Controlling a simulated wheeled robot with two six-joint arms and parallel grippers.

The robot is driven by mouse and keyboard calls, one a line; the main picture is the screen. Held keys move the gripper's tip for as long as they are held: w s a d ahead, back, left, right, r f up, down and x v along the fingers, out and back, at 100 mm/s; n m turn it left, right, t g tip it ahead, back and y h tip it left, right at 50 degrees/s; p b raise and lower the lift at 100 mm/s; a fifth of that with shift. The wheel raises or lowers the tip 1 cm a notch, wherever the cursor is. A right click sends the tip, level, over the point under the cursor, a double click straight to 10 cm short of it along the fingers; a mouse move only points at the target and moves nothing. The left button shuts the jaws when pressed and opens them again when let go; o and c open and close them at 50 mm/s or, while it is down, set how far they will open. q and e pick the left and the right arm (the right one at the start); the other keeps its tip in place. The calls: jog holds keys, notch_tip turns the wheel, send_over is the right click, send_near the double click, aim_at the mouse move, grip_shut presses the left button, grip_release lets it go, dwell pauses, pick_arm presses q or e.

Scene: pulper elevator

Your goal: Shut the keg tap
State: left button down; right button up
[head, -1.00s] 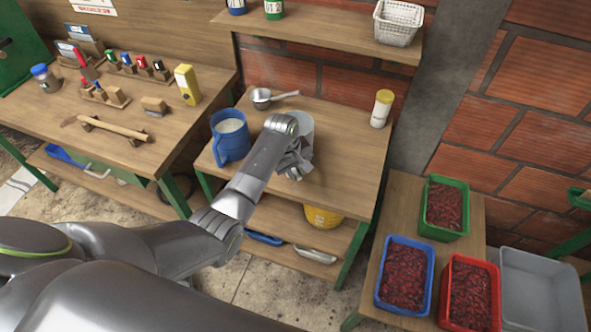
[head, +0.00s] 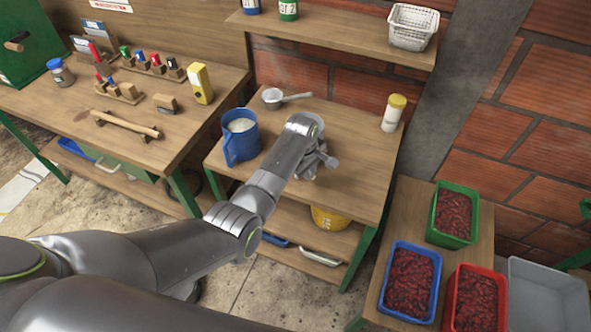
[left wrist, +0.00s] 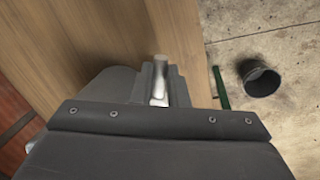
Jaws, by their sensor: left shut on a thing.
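My left gripper (head: 316,162) is over the middle table, at the front of a pale grey vessel (head: 318,121), likely the keg, mostly hidden behind my arm. In the left wrist view the left gripper (left wrist: 160,92) is shut on a small shiny metal piece (left wrist: 159,70), which looks like the tap handle. The tap's body and spout are hidden by the gripper, so how far the tap is turned cannot be told. My right gripper is in neither view.
A blue jug (head: 240,138) with pale contents stands left of my gripper; a saucepan (head: 272,98) and a yellow-lidded jar (head: 394,113) stand behind. A yellow bucket (head: 330,218) is on the shelf below. A dark bucket (left wrist: 262,78) shows on the floor.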

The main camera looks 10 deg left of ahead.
pick_arm(q)
jog(key=shift+w+d+n, duration=0.25)
jog(key=shift+w+n, duration=0.1)
jog(key=shift+n, duration=0.65)
jog(key=c, duration=1.4)
grip_release()
jog(key=shift+r, duration=0.1)
jog(key=s+a+r, duration=0.1)
jog(key=s+r, duration=0.2)
jog(key=r, duration=1.4)
jog(key=shift+a+b, duration=0.15)
jog(key=shift+b, duration=0.2)
jog(key=shift+c, duration=0.2)
